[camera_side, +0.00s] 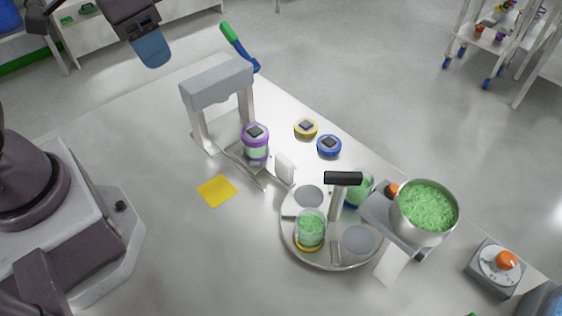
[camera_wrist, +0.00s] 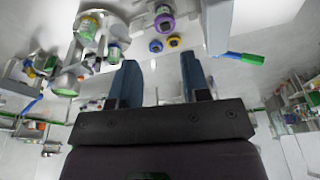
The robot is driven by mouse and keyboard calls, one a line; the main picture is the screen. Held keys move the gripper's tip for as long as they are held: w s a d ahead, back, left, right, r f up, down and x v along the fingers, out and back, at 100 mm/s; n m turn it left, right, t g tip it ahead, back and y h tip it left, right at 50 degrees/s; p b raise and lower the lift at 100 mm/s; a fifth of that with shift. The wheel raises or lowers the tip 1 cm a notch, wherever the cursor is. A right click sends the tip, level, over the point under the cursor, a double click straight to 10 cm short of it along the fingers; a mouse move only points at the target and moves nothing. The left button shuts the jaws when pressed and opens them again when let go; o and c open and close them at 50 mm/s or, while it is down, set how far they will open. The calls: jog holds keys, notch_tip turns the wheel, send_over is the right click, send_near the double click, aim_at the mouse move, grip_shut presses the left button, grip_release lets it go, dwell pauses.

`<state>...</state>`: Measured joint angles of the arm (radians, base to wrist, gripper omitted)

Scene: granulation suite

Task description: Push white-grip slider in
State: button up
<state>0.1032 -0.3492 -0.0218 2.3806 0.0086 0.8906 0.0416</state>
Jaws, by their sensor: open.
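The white-grip slider (camera_side: 285,168) is a flat tray on rails under a grey press frame (camera_side: 217,85), with an upright white plate as its grip at the end toward the turntable. The slider appears to stick out from the frame. A jar with a purple lid (camera_side: 256,138) and green contents stands at the slider, in front of the frame's opening; it also shows in the wrist view (camera_wrist: 164,21). My gripper (camera_side: 152,52) is high at the upper left of the side view, well away from the slider. Its blue fingers (camera_wrist: 160,82) are apart and empty in the wrist view.
A blue lever with a green handle (camera_side: 240,46) rises behind the frame. Yellow (camera_side: 306,128) and blue (camera_side: 329,145) lids lie beside the slider. A turntable (camera_side: 300,247) with jars and a black-topped post, and a pot of green granules (camera_side: 426,207), stand to the right. A yellow note (camera_side: 217,190) lies in front.

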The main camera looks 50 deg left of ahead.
jog(key=w+d+f+m+g, duration=0.2)
jog(key=w+d+f+m, duration=0.3)
jog(key=w+f, duration=0.1)
jog(key=m, duration=1.1)
send_near(284, 159)
jog(key=shift+g, duration=0.3)
jog(key=f, duration=1.2)
jog(key=shift+w+d+f, duration=0.1)
jog(key=shift+w, duration=0.2)
